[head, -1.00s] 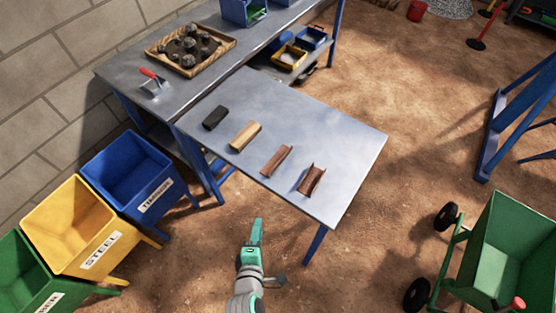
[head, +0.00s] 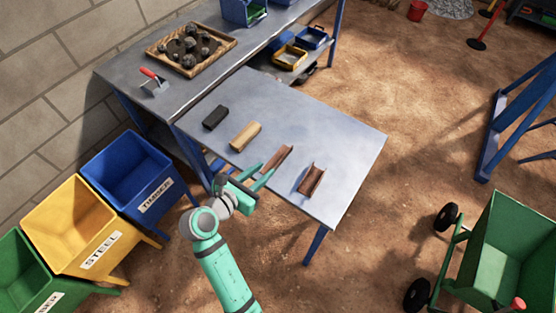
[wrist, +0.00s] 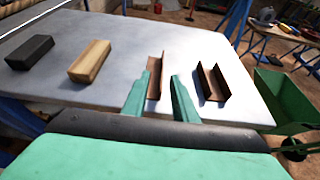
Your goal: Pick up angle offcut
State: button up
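The angle offcut (head: 283,155) is a rusty brown L-shaped strip lying on the grey metal table (head: 345,139). In the wrist view the angle offcut (wrist: 155,72) points away from me, in line with the gap between my fingers. My gripper (head: 263,174) is open at the table's near edge, by the near end of the offcut. In the wrist view the green fingers of my gripper (wrist: 160,92) stand apart, one to each side of the offcut's near end. I cannot tell how high they are above the table, and nothing appears held.
A rusty channel piece (head: 311,179) lies close right of the offcut. A timber block (head: 245,135) and a black block (head: 215,117) lie to its left. Blue TIMBER (head: 130,176) and yellow STEEL (head: 75,226) bins stand left. A green cart (head: 510,250) stands right.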

aim_at(278, 163)
jog(key=x, duration=0.3)
jog(key=shift+s+f+x, duration=0.15)
jog(key=shift+x, duration=1.25)
jog(key=shift+s+f+x, duration=0.1)
jog(key=shift+f+x, duration=0.05)
jog(key=shift+x, duration=1.25)
jog(key=shift+d, duration=0.1)
grip_shut()
